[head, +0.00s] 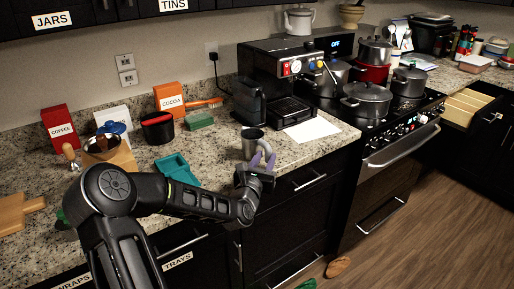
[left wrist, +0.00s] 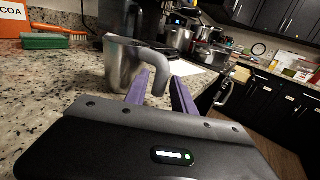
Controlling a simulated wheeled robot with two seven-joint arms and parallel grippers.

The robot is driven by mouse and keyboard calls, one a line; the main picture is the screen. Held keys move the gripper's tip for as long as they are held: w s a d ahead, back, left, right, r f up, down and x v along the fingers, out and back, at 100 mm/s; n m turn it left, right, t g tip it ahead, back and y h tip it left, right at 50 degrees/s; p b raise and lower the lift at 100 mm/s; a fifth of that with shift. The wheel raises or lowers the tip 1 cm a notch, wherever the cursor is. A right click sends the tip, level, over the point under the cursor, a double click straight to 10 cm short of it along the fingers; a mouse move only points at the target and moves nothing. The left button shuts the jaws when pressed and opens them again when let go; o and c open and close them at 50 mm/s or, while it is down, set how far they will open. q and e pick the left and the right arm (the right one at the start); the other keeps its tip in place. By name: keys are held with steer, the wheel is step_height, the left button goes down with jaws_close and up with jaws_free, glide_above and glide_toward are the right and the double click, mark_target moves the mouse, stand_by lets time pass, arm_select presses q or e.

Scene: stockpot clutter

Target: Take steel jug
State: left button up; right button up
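The steel jug (head: 251,143) stands upright on the granite counter, in front of the coffee machine. In the left wrist view the jug (left wrist: 122,65) is just ahead, with its handle (left wrist: 158,62) turned to the right. My left gripper (head: 263,159) is at the counter's front edge, close to the jug's handle side. Its purple fingers are apart in the left wrist view (left wrist: 161,82), with the handle end in line with the gap. I cannot tell whether the handle is between the fingers or just beyond them. My right gripper is not in view.
The coffee machine (head: 287,75) stands behind the jug, with a white paper (head: 312,130) to the right. A teal tray (head: 176,169) and a green sponge (head: 200,120) lie to the left. The stove (head: 390,135) with several pots is at right. The counter around the jug is mostly clear.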

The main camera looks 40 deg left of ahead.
arm_select(q)
steer(key=shift+w+a, duration=0.1)
steer(key=shift+w, duration=0.25)
steer(key=shift+p+x, duration=0.6)
steer(key=shift+x, duration=2)
steer(key=shift+f, duration=0.15)
jaws_close()
